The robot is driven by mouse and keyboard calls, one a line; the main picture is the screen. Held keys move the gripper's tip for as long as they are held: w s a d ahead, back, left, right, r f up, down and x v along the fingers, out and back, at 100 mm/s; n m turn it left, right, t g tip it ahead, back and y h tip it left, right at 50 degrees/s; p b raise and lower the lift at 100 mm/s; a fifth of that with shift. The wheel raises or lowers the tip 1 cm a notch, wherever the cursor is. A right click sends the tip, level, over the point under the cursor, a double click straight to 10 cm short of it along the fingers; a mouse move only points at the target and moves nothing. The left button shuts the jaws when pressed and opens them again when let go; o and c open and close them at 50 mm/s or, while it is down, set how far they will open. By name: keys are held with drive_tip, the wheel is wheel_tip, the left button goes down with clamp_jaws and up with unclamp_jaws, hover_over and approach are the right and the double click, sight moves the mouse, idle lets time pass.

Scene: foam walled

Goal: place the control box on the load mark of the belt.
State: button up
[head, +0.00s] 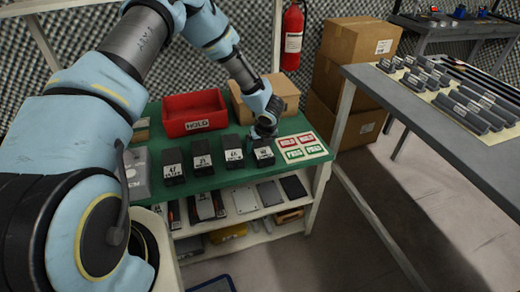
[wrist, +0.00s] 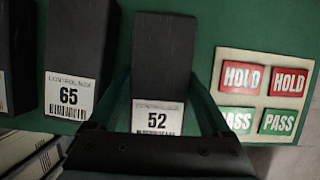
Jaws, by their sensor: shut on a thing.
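The control box labelled 52 (wrist: 163,60) is a dark block with a white label on its near end. It rests on the green bench top at the right end of a row of similar boxes; in the head view it is the rightmost one (head: 263,153). My gripper (head: 264,133) reaches down over this box from above. In the wrist view my gripper (wrist: 162,90) has one finger on each side of the box and is shut on it. I cannot make out the belt or its load mark in either view.
A similar box labelled 65 (wrist: 78,50) stands close on the left. HOLD and PASS tags (head: 302,147) lie just to the right. A red HOLD bin (head: 194,112) and a cardboard box (head: 281,92) stand behind. A grey table (head: 440,125) with dark parts is at right.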

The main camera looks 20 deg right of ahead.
drive_tip(key=shift+r, duration=0.1)
clamp_jaws()
